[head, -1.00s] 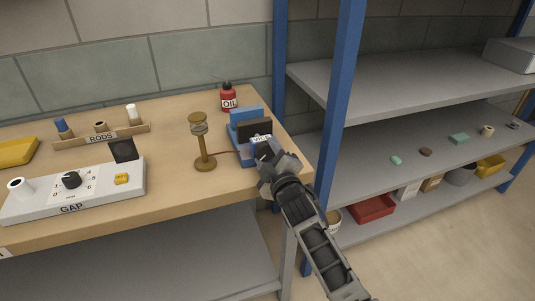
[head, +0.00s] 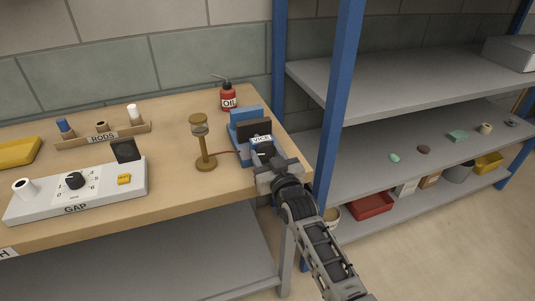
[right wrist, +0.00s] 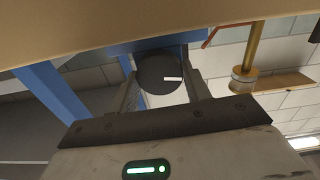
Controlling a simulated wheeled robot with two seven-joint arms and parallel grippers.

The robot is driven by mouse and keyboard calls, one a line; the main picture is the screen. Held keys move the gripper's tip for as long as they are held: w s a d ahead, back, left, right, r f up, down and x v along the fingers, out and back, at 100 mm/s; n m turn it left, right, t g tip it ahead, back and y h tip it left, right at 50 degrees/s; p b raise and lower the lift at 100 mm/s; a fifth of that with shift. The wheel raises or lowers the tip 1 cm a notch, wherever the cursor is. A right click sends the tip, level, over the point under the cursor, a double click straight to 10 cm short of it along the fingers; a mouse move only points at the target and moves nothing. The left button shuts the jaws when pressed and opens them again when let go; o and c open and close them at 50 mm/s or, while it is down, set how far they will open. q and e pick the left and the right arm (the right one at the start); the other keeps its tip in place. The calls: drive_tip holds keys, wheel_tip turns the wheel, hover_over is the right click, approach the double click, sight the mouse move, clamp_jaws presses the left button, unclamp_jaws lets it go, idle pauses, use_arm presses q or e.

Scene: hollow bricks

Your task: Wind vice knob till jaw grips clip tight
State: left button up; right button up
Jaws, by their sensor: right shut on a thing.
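The blue vice (head: 239,134) with its VICE label stands near the right end of the wooden bench. A dark plate (head: 256,126) stands upright between its blue parts; I cannot make out the clip for certain. My right gripper (head: 265,160) is at the vice's front. In the right wrist view, its two fingers (right wrist: 163,88) sit on either side of the round black knob (right wrist: 152,74), which has a white mark pointing right. They are shut on the knob. In the head view the gripper hides the knob. My left gripper is not in view.
A brass stand (head: 205,150) stands just left of the vice, with a thin reddish line running between them. A red oil can (head: 228,97) is behind. The GAP box (head: 80,195) and rods rack (head: 104,137) are further left. A blue shelf post (head: 340,110) rises close right.

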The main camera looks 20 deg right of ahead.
drive_tip(key=m, duration=0.6)
drive_tip(key=shift+f, duration=0.15)
drive_tip(key=shift+m, duration=0.4)
drive_tip(key=o, duration=1)
drive_tip(key=shift+c, duration=0.2)
drive_tip(key=s, duration=1.6)
drive_tip(key=shift+d, duration=0.3)
